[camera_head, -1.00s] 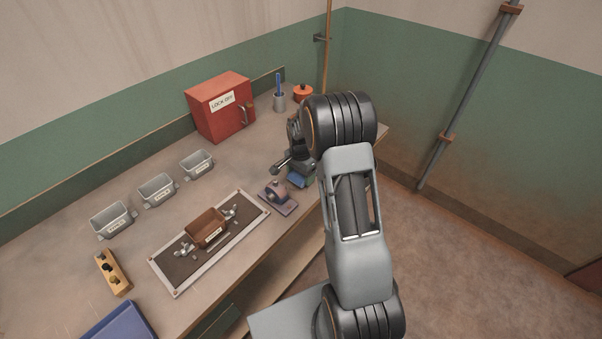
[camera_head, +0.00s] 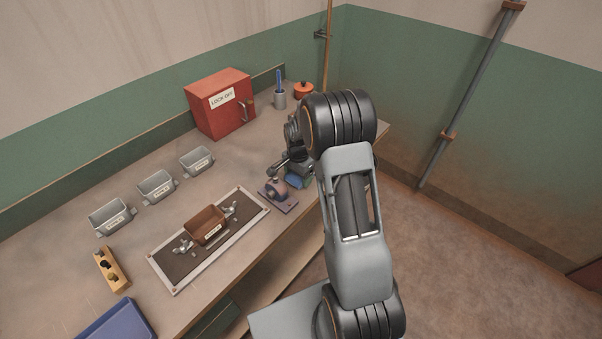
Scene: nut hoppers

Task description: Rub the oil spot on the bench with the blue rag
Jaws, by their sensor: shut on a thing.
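The blue rag (camera_head: 294,180) shows as a small blue patch low under my wrist, on the right part of the bench (camera_head: 165,222). My gripper (camera_head: 297,172) is shut on the rag; my own wrist and arm cover most of its fingers. Whether the rag touches the bench top or hangs just above it, I cannot tell. I cannot make out the oil spot; the bench behind my arm is hidden.
A small vise-like fixture on a plate (camera_head: 279,194) stands close left of the rag. A brown hopper (camera_head: 207,226) sits on a framed dark mat. Grey bins (camera_head: 157,186) and a red lock-off box (camera_head: 220,104) stand farther back. A green thing (camera_head: 306,182) shows beside the rag.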

